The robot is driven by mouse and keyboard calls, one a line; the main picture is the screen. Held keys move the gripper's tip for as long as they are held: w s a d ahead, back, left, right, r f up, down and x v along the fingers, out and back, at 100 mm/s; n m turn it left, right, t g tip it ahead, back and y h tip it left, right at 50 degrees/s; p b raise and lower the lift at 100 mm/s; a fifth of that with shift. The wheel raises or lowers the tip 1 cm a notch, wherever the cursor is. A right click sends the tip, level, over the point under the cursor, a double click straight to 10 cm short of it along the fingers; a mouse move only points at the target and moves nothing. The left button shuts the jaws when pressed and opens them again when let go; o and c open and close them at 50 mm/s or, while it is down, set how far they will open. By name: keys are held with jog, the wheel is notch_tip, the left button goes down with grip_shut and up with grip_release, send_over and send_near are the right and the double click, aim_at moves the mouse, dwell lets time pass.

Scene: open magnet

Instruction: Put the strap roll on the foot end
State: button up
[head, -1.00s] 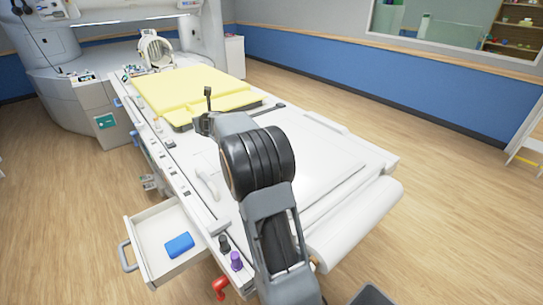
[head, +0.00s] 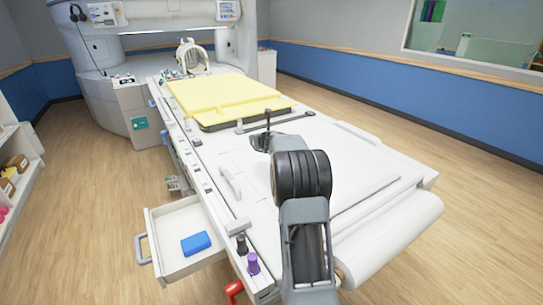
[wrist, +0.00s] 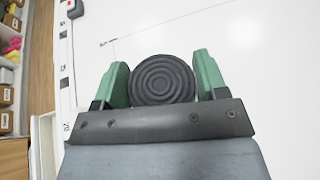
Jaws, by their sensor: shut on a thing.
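The strap roll (wrist: 162,80) is a dark, round, ridged disc showing concentric rings in the wrist view. My gripper (wrist: 162,70) has its two green fingers closed on either side of it. White table surface lies beyond the roll; I cannot tell its height above it. In the head view my arm hides the roll and most of the gripper. The foot end of the long white patient table (head: 385,185) is its near part, bare and flat, with a rounded white edge at the front.
A yellow pad (head: 225,97) covers the table's far part, before the scanner. An open white drawer (head: 170,225) with a blue block (head: 196,243) juts out at left. Black (head: 241,243) and purple (head: 252,263) knobs stand on the near left edge. Floor at right is clear.

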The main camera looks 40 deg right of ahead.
jog(key=d+f, duration=0.1)
jog(key=f, duration=0.1)
jog(key=d+f, duration=0.2)
jog(key=shift+s+d+f+b, duration=0.1)
jog(key=shift+f+b, duration=0.1)
jog(key=shift+b, duration=0.15)
jog(key=f, duration=0.1)
jog(key=d+f+b, duration=0.1)
jog(key=f, duration=0.1)
jog(key=shift+f+b, duration=0.4)
jog(key=shift+f, duration=0.1)
jog(key=shift+a, duration=0.1)
jog(key=o, duration=0.9)
jog(key=shift+f, duration=0.1)
jog(key=shift+o, duration=0.2)
